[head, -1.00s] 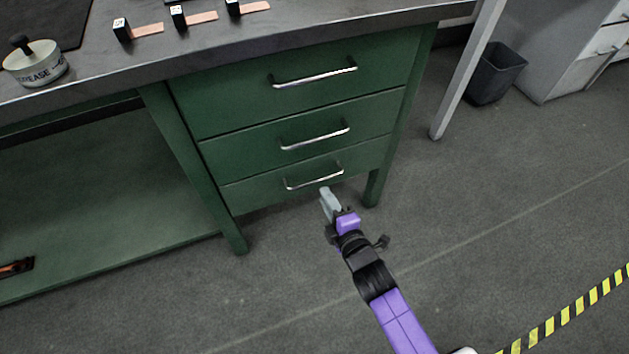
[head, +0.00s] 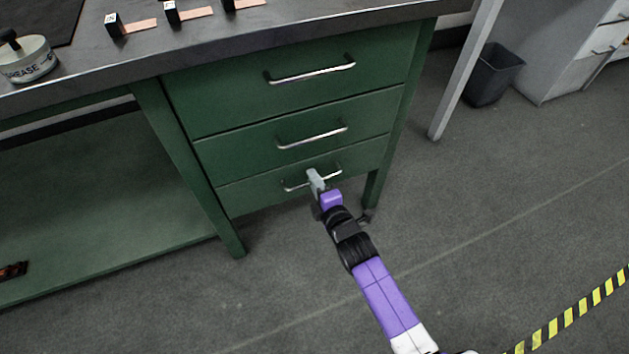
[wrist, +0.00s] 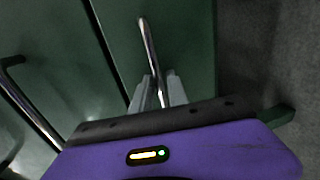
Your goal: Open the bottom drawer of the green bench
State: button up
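The green bench (head: 174,150) has three drawers, all shut. The bottom drawer (head: 250,194) has a silver bar handle (head: 295,187). My gripper (head: 315,180) is at the middle of this handle and hides part of it in the head view. In the wrist view the handle (wrist: 148,42) runs between the two grey fingertips (wrist: 158,92). The fingers are apart, one on each side of the bar. A gap shows between them, and I cannot tell whether either finger touches the bar.
The middle drawer's handle (head: 312,138) is just above, and it also shows at left in the wrist view (wrist: 32,115). The floor (head: 480,220) before the drawers is clear. A dark bin (head: 492,75) stands at the back right. A grease tin (head: 28,62) is on the benchtop.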

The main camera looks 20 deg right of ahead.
grip_shut()
dwell(1.4)
